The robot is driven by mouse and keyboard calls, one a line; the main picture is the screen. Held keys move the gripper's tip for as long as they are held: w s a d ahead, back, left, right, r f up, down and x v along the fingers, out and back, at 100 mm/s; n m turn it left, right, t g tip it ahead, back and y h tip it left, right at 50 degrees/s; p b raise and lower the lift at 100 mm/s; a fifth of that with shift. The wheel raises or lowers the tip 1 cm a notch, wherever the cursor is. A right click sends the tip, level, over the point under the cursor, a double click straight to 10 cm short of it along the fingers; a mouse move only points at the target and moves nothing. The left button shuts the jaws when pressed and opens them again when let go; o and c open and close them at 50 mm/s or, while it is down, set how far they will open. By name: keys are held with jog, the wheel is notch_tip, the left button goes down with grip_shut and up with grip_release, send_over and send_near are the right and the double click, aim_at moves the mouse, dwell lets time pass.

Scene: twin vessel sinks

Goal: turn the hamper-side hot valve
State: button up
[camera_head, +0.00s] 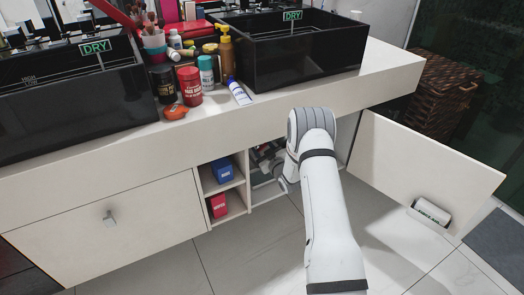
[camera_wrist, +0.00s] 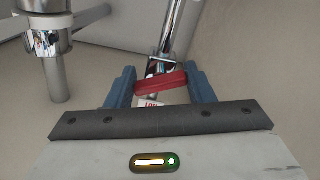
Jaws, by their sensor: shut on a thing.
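In the wrist view, my gripper (camera_wrist: 161,84) has its two blue fingers closed on a red valve handle (camera_wrist: 160,79). The handle lies across a chrome pipe (camera_wrist: 182,35) and tilts slightly. A white tag (camera_wrist: 151,104) with partly hidden red lettering shows just below it. In the head view, my arm reaches into the open cabinet under the right sink (camera_head: 300,62), on the side of the woven hamper (camera_head: 441,90). The valve and my fingertips are hidden there behind the arm and the counter.
Shelves with a blue box (camera_head: 222,171) and a red box (camera_head: 218,205) are to the left.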

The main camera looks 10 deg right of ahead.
jog(key=shift+a, duration=0.1)
jog(key=o, duration=1)
jog(key=shift+c, duration=0.2)
jog(key=shift+s, duration=0.1)
jog(key=p+v, duration=0.2)
jog(key=v, duration=0.5)
jog(key=shift+s, duration=0.3)
